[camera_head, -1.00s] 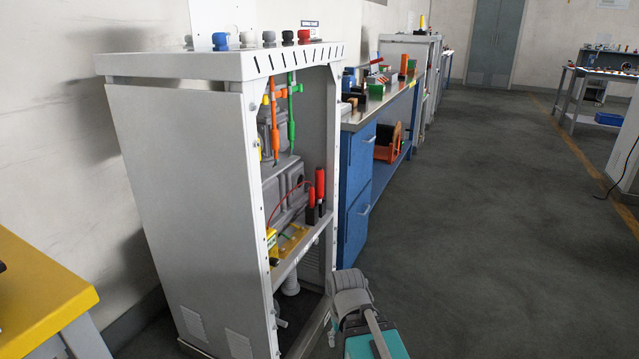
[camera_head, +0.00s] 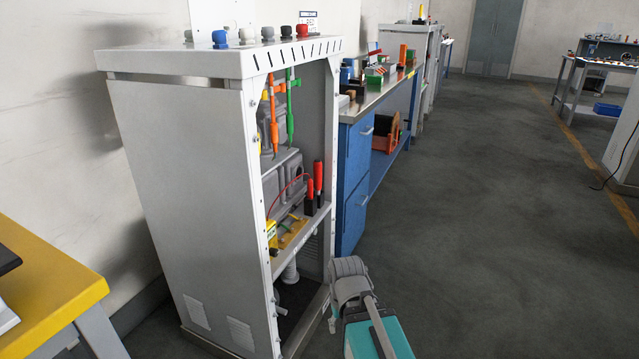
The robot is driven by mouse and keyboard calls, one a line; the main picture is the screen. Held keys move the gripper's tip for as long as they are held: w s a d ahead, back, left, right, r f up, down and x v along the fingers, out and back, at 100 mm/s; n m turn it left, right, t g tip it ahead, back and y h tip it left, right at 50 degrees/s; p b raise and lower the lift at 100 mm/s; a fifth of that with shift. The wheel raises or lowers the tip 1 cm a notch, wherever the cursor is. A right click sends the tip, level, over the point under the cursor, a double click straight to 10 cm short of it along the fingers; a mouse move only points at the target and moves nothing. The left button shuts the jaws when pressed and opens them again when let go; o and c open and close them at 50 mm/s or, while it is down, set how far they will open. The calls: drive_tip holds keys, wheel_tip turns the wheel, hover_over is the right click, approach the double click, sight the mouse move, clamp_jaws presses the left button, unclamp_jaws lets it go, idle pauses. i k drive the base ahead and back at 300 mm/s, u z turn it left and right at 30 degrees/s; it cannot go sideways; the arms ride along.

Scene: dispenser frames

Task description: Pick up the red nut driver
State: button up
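Two red-handled tools with black lower parts stand on the middle shelf of the grey open cabinet (camera_head: 185,190) in the head view. The taller one (camera_head: 318,176) is at the right, with the shorter one (camera_head: 310,189) just left of it. I cannot tell which is the red nut driver; their lower ends are small and unclear. Part of my arm, grey and teal, shows at the bottom centre, in front of the cabinet's lower right side and well below the red tools. The fingers of my gripper are not visible.
An orange tool (camera_head: 273,118) and a green tool (camera_head: 290,112) hang in the cabinet. A yellow box (camera_head: 271,235) sits on its shelf. Knobs line its top. A blue workbench (camera_head: 357,175) stands behind, a yellow-edged table (camera_head: 60,300) at left. The floor at right is clear.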

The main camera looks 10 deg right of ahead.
sight(318, 165)
drive_tip(key=k, duration=1.3)
drive_tip(key=z, duration=0.4)
drive_tip(key=i, duration=0.85)
drive_tip(key=z, duration=0.65)
drive_tip(key=i, duration=1.6)
drive_tip(key=u, duration=0.6)
